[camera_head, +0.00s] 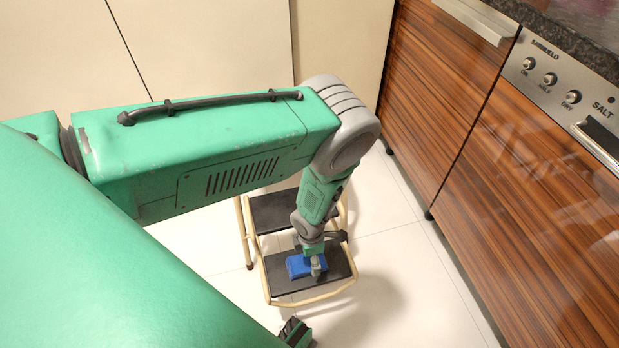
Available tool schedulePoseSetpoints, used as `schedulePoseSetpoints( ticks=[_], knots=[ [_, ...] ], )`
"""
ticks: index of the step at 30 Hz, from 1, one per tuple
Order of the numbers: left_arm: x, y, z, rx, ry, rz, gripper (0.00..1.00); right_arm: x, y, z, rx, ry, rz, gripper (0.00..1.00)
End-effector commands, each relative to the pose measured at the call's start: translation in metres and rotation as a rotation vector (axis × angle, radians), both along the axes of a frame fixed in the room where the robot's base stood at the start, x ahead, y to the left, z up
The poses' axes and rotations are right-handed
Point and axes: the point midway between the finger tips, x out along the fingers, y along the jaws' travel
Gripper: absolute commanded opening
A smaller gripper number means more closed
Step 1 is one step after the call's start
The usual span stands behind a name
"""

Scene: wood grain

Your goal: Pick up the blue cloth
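The blue cloth (297,266) is a small, bright blue piece on the black lower step of a step stool. My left gripper (315,266) points down at the cloth. One grey finger shows in front of the cloth's right part, and the gripper hides some of the cloth. The gripper is too small and too covered to show whether its fingers are apart or closed on the cloth. I cannot tell whether the cloth is lifted off the step.
The step stool (335,291) has a pale frame and two black steps, and stands on white floor tiles (410,300). Wood-grain cabinets (530,190) with an appliance panel (560,78) stand at the right. A beige wall (50,60) is behind. Floor between stool and cabinets is clear.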

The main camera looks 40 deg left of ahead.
Motion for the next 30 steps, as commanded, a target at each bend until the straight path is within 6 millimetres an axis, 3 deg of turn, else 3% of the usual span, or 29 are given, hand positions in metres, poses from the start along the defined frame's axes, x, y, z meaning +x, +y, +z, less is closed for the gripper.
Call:
schedulePoseSetpoints(
  ticks=[5, 13, 22, 27, 30],
  knots=[
    [-0.001, 0.002, -0.012, -0.004, 0.000, 0.004, 0.80, 0.000, 0.001, -0.006, 0.001, -0.001, 0.002, 0.96],
    [-0.005, -0.004, -0.049, 0.008, 0.001, 0.006, 0.80, 0.000, 0.001, -0.033, 0.001, -0.001, 0.002, 0.96],
    [-0.005, -0.003, -0.053, 0.003, 0.002, 0.003, 0.80, 0.000, 0.001, -0.034, 0.001, -0.001, 0.001, 0.96],
    [-0.005, -0.002, -0.054, 0.000, 0.001, 0.004, 0.30, 0.000, 0.001, -0.034, 0.001, -0.001, 0.002, 0.96],
    [-0.005, -0.002, -0.054, 0.003, 0.002, 0.004, 0.30, 0.000, 0.001, -0.034, 0.001, -0.001, 0.002, 0.96]
  ],
)
